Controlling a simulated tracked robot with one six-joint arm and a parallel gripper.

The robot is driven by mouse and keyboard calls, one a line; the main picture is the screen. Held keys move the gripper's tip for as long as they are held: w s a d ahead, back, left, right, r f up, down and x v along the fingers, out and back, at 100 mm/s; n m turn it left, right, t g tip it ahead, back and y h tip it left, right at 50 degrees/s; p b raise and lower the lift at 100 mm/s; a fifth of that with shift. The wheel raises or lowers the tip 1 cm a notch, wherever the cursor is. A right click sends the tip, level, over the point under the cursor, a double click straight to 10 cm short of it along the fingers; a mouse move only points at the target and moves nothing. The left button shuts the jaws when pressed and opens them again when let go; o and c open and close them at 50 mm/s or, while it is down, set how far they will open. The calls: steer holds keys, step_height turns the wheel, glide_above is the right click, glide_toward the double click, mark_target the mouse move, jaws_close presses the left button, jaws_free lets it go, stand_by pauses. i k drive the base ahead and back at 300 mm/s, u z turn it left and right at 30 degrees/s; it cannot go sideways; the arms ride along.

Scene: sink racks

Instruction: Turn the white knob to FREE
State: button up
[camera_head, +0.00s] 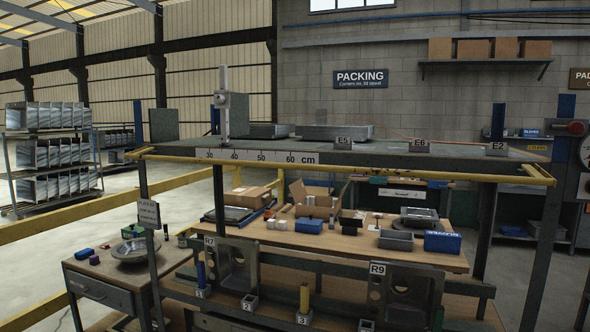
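I cannot make out a white knob for certain, and no FREE marking is readable. A pale upright post (224,110) with a light block on it (222,99) stands on the rack's top shelf at the left, behind the cm scale. Any knob on that block is too small to tell. My gripper is not in view.
The cm scale (262,156) runs along the shelf's front edge, with a yellow rail (346,165) before it. Labels E5 (343,144), E8 (419,146) and E2 (496,148) stand rightward. Sinks R7 (238,265) and R9 (403,291) hang below. A red knob (576,127) is far right.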

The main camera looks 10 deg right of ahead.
mark_target(219, 98)
steer(key=u, duration=0.6)
steer(key=i, duration=1.85)
steer(key=u, duration=1.1)
